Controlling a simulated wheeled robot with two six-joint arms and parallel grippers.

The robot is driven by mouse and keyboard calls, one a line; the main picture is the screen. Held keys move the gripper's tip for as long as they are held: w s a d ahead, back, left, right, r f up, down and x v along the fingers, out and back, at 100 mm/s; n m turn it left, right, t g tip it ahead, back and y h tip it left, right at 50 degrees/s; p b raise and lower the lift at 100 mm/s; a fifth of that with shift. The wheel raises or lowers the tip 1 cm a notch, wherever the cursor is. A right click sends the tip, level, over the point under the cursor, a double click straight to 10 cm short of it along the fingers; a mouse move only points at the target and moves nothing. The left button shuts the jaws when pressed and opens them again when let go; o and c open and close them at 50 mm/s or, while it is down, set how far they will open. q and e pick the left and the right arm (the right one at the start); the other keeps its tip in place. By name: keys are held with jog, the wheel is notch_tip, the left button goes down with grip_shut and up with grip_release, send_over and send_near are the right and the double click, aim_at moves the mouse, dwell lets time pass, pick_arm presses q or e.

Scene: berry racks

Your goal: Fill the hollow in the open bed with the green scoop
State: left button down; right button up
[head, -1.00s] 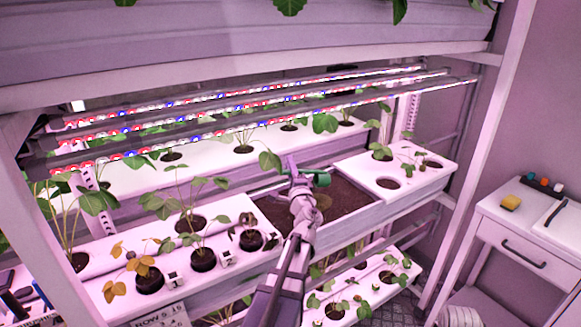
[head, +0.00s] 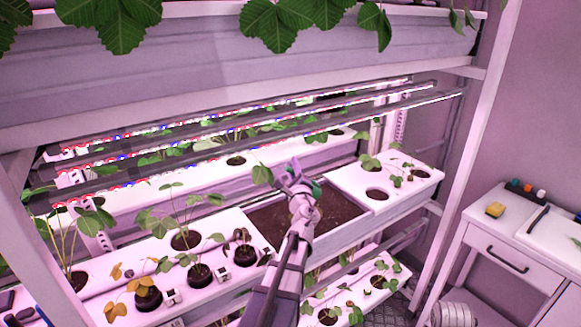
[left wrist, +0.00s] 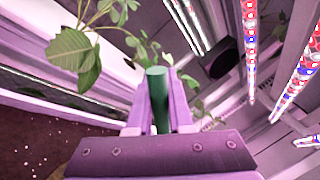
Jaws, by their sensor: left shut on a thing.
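The open bed (head: 335,211) is a rectangle of brown soil set between white planting panels on the middle shelf. My left gripper (head: 300,180) is above the bed's left part, in front of the far panel. It is shut on the green scoop (head: 316,189), of which only a small green part shows in the head view. In the left wrist view the scoop's green handle (left wrist: 158,98) stands between the two fingers (left wrist: 159,112); its bowl is hidden. Soil (left wrist: 40,150) shows at the lower left there. I cannot make out the hollow. My right gripper is not in view.
Light bars (head: 250,135) run close above the bed. Potted strawberry plants (head: 198,270) stand in panels to the left, and a panel with holes (head: 390,178) lies to the right. A rack post (head: 470,150) and a drawer cabinet (head: 505,245) are at the right.

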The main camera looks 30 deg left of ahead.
pick_arm(q)
jog(key=w+d+r+m+h+p, duration=0.2)
jog(key=w+d+m+p, duration=0.4)
jog(key=m, duration=0.5)
jog(key=shift+w+r+m+h, duration=0.3)
jog(key=shift+w+r, duration=0.1)
dwell(0.9)
